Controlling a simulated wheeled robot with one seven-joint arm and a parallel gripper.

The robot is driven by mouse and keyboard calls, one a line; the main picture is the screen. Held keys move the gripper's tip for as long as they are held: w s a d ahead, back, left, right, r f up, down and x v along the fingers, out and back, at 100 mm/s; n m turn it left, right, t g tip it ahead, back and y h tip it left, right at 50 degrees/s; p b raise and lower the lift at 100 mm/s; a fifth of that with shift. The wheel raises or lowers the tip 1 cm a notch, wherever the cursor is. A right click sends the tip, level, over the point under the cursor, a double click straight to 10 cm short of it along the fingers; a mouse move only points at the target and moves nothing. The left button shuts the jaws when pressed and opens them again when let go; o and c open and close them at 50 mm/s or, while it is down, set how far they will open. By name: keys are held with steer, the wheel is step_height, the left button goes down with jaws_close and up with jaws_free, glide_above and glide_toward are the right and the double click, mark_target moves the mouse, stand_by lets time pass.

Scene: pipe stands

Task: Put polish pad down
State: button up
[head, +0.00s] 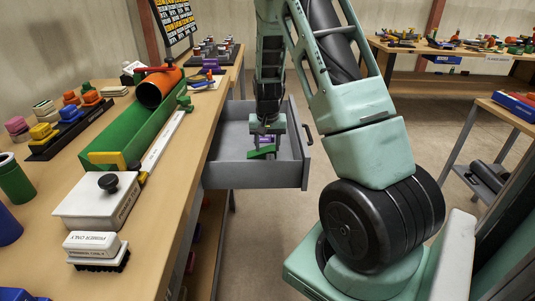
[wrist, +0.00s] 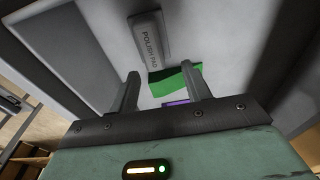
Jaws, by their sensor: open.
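My gripper (head: 266,146) reaches down into the open grey drawer (head: 222,146) at the workbench. Its fingers are apart in the wrist view (wrist: 162,74). A grey block lettered "POLISH PAD" (wrist: 150,38) shows in the wrist view, beyond the fingertips; I cannot make it out in the head view. A flat green piece (wrist: 168,79) lies across the space by the fingertips; it also shows in the head view (head: 262,152). I cannot tell whether the fingers touch it. A small purple patch (wrist: 177,103) shows behind the green piece.
The workbench (head: 185,170) at left holds a green trough (head: 150,128) with an orange pipe (head: 159,87), a white box with a black knob (head: 98,204) and a brush block (head: 95,247). Drawer walls surround my gripper. Floor is open right of the drawer.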

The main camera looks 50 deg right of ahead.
mark_target(268, 159)
step_height(268, 159, up, 6)
steer(key=shift+s+a+r, duration=0.15)
steer(key=shift+s+a, duration=0.2)
stand_by(0.4)
